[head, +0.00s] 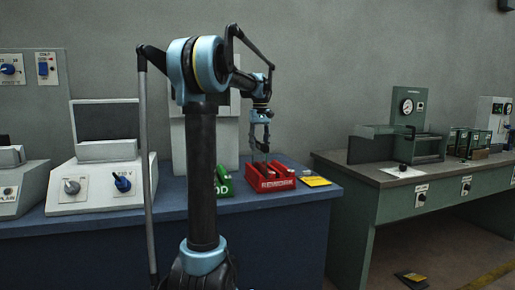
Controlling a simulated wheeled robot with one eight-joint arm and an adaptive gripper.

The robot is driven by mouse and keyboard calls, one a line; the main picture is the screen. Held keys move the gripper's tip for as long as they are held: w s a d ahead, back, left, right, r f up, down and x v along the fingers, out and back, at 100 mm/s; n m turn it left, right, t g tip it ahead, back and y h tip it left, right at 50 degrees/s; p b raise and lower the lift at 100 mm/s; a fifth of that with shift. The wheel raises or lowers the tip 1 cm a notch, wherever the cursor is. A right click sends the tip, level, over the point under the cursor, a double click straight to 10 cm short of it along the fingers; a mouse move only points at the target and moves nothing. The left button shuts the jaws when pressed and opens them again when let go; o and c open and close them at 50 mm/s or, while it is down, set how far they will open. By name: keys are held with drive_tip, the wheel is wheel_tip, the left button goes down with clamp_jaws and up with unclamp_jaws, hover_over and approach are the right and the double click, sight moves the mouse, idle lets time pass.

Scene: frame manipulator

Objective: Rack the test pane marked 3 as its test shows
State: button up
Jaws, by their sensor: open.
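My gripper (260,149) is open above the red rack (272,185) on the blue bench. The red rack has a white label, too small to read surely, and slots along its top. A green rack (224,188) stands to its left; my arm's column hides part of it, and the letters "OD" show. I cannot make out a pane marked 3 in this view. Several upright green-edged panes or holders (469,142) stand on the right bench, with no number readable. I cannot tell whether anything thin stands between my fingers and the red rack.
A white machine with two knobs (103,185) stands left on the blue bench (270,228). A green press-like device with a gauge (405,126) stands on the right bench. A floor gap separates the benches.

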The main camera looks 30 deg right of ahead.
wheel_tip(320, 180, up, 11)
idle(0.4)
